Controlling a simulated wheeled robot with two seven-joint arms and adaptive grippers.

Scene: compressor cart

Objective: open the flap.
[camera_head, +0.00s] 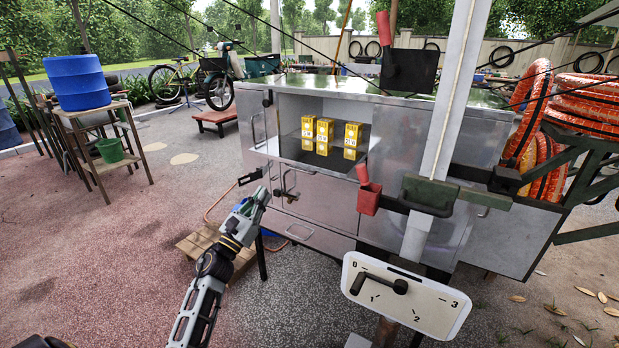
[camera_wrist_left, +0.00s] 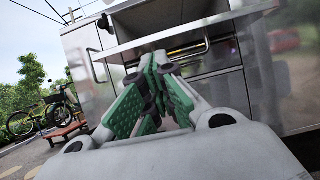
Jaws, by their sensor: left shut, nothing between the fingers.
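The silver cart (camera_head: 310,200) has an open compartment in its front with several yellow boxes (camera_head: 325,130) inside. A flat metal panel that looks like the flap (camera_head: 258,152) sticks out at the compartment's lower edge, roughly level; its hinge is not clear. In the left wrist view the flap (camera_wrist_left: 205,38) juts out above the fingers. My left gripper (camera_head: 262,196) is shut and empty, in front of and below the flap. Its green finger pads (camera_wrist_left: 155,75) meet in the left wrist view; contact with the flap cannot be told. My right gripper is not in view.
A red handle (camera_head: 367,195), a green handle (camera_head: 428,192) and a white numbered plate (camera_head: 405,295) stand at the cart's right front. A low pallet (camera_head: 200,245) lies below the gripper. A blue barrel (camera_head: 77,82) stands on a table at left, with open paving between.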

